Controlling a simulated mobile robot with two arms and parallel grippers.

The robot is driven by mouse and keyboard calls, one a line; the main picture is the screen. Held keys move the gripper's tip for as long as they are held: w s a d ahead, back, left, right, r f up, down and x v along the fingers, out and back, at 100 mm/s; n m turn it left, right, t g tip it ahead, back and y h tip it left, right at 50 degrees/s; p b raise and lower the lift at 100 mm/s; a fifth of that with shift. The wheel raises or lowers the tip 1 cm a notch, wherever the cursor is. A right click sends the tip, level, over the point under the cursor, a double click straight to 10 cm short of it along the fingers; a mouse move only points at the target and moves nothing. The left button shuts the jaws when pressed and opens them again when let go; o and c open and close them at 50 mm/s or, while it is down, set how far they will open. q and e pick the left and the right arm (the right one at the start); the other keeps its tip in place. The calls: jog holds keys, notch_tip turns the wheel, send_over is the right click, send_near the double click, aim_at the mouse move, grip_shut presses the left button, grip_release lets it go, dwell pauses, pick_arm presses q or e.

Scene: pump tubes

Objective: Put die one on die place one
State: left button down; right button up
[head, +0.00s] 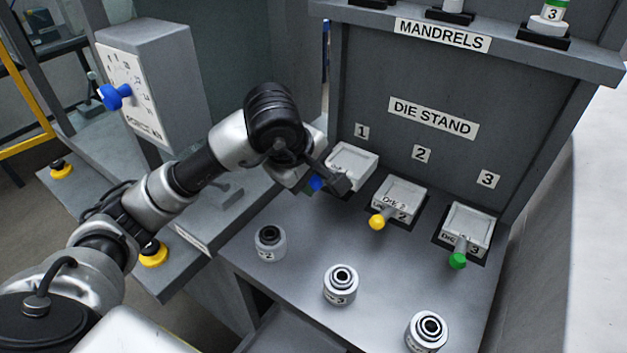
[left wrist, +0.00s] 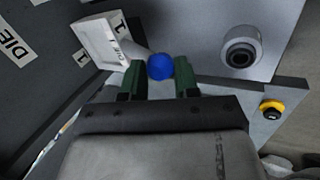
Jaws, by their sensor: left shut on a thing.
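Die one is a pale grey block (head: 353,160) with a blue knob (head: 316,183). It is at the spot marked 1 on the die stand (head: 436,117), at the left end of the row of dies. My left gripper (head: 326,182) is shut on the blue knob. In the left wrist view the blue knob (left wrist: 160,67) sits between the green fingers, with the white die body (left wrist: 104,42) beyond, near the stand wall. The gripper hides part of die place one, and I cannot tell whether the die rests fully on it. My right gripper is not in view.
Die two (head: 402,197) with a yellow knob and die three (head: 468,228) with a green knob sit on dark pads to the right. Ring-topped cylinders (head: 340,285) stand along the front of the table. A dial box (head: 155,85) stands behind my left arm.

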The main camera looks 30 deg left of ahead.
aim_at(337, 169)
pick_arm(q)
jog(key=shift+w+a+f+p, duration=0.3)
jog(key=shift+w+a+f, duration=0.4)
jog(key=shift+w+f, duration=0.5)
jog(key=shift+w+a+f+p, duration=0.25)
jog(key=shift+w+a+f, duration=0.5)
jog(key=shift+f, duration=0.75)
jog(key=shift+w+a+f+p, duration=0.3)
jog(key=shift+w+a+f, duration=0.3)
jog(key=shift+w+f, duration=0.6)
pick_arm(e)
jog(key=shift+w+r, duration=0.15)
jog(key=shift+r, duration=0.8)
pick_arm(q)
jog(key=c, duration=0.8)
grip_release()
jog(key=shift+s+f, duration=0.25)
jog(key=shift+f, duration=0.05)
jog(key=shift+c, duration=0.2)
